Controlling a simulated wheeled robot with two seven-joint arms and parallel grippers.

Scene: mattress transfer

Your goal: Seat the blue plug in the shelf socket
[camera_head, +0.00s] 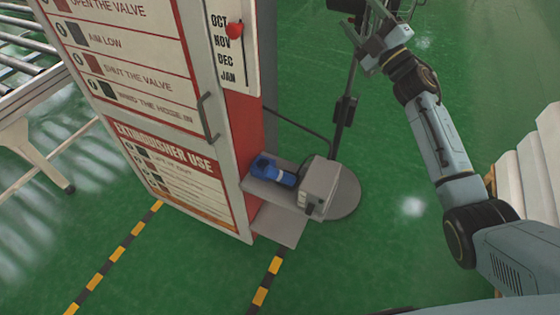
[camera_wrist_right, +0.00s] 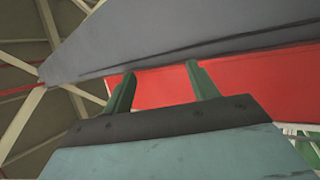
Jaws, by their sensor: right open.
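The blue plug (camera_head: 277,172) lies on its side on the small grey shelf (camera_head: 258,187) at the foot of the red and white cabinet, in the head view. A grey box (camera_head: 318,185) with dark openings on its front stands at the shelf's right end; it looks like the socket, and I cannot see into the openings clearly. My right gripper (camera_head: 372,32) is high up at the top of the head view, well away from the plug. In the right wrist view its two green fingers (camera_wrist_right: 162,82) are apart with nothing between them. My left gripper is out of view.
The cabinet (camera_head: 185,140) with instruction panels and a handle stands left of the shelf. A dark pole (camera_head: 345,115) on a round base rises behind the grey box. A lower grey ledge (camera_head: 277,224) juts out below. Green floor is open in front; white stacked slabs (camera_head: 520,180) stand right.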

